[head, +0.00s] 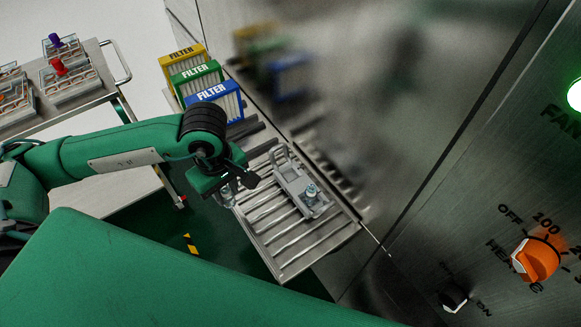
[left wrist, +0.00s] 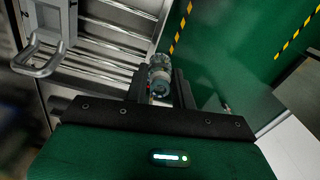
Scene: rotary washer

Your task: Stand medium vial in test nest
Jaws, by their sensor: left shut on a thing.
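My left gripper (head: 246,180) is shut on a small vial (left wrist: 159,76), which shows grey and teal between the two fingers in the left wrist view. In the head view the held vial is mostly hidden by the gripper. A grey nest fixture (head: 291,184) with a raised handle lies on the slatted rack, to the right of the gripper and apart from it. A small teal and white piece (head: 311,191) stands at its near end. The fixture's handle (left wrist: 42,58) shows at the left of the left wrist view. My right gripper is not in view.
The slatted metal rack (head: 283,262) is mostly bare in front. Yellow, green and blue filter boxes (head: 216,97) stand behind it. A steel wall with an orange knob (head: 536,259) is at right. A cart with trays (head: 75,84) stands at far left.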

